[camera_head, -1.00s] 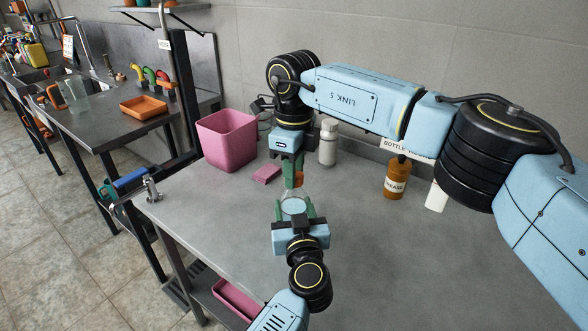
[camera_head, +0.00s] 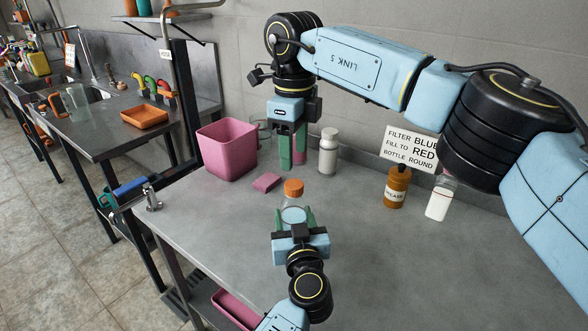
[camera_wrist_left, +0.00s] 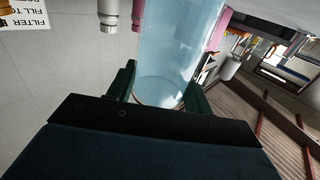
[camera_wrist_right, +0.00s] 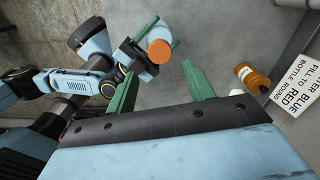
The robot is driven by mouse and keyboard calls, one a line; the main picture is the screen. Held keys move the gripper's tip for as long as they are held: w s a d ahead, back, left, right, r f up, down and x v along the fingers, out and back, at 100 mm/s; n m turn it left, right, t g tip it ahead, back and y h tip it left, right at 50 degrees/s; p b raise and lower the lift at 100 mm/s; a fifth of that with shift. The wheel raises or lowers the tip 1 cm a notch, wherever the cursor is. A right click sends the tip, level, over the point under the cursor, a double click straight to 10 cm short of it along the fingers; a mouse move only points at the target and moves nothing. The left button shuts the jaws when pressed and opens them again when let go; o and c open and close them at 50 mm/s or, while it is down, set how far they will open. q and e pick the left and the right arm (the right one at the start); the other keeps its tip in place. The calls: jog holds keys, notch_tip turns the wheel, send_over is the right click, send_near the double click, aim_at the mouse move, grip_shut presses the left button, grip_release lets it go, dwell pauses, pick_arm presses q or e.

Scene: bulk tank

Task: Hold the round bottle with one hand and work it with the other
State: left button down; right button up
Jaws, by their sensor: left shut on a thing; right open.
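The round bottle (camera_head: 293,209) is clear with an orange cap (camera_head: 293,188) on top, and stands roughly upright over the steel table. My left gripper (camera_head: 294,222) is shut on its body from the front. In the left wrist view the clear bottle wall (camera_wrist_left: 178,45) fills the space between the green fingers. My right gripper (camera_head: 292,160) is open and empty, pointing down above and behind the cap. In the right wrist view the orange cap (camera_wrist_right: 160,51) lies beyond the gap between the green fingers, apart from them.
A pink bin (camera_head: 226,150), pink sponge (camera_head: 266,182) and white bottle (camera_head: 328,152) stand behind. A brown bottle (camera_head: 397,187), a clear white-labelled bottle (camera_head: 439,200) and a sign (camera_head: 410,148) reading filter blue, fill to red, bottle round are at right. The front-right table is clear.

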jog(key=shift+r, duration=2.35)
pick_arm(q)
jog(key=c, duration=0.5)
grip_release()
jog(key=shift+s, duration=0.15)
jog(key=s+p, duration=0.1)
jog(key=s, duration=0.3)
jog(key=s+d+p, duration=0.1)
jog(key=s, duration=0.3)
jog(key=s+d+p, duration=0.1)
jog(key=s, duration=0.4)
pick_arm(e)
notch_tip(320, 180, up, 3)
jog(key=shift+r, duration=0.1)
